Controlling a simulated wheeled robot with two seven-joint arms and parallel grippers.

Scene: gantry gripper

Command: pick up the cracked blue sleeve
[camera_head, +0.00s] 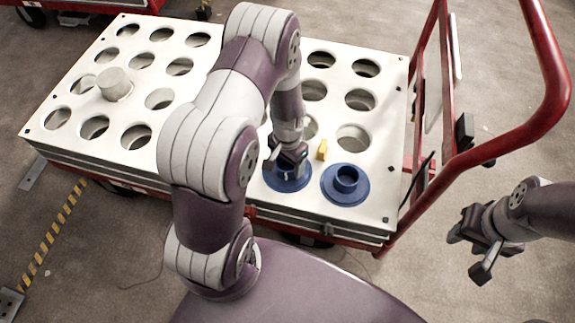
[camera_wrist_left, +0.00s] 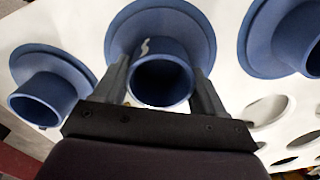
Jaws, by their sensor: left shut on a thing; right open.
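The cracked blue sleeve (camera_head: 279,184) has a round flange and a short tube, with a jagged white crack mark. It sits on the white plate, below my left gripper (camera_head: 287,160). In the left wrist view the cracked sleeve (camera_wrist_left: 134,28) is in the middle, and my left gripper (camera_wrist_left: 160,78) is shut on its tube, one finger on each side. A second blue sleeve (camera_head: 345,191) stands to its right in the head view. The wrist view shows plain blue sleeves on both sides; one is hidden in the head view. My right gripper (camera_head: 467,255) is open and empty, off the cart's right side.
The white plate (camera_head: 222,50) has several round holes and lies on a red cart. A grey cylinder (camera_head: 115,84) stands at its left. A small yellow piece (camera_head: 321,149) is close to my left gripper. The red handle (camera_head: 470,157) rises at the right.

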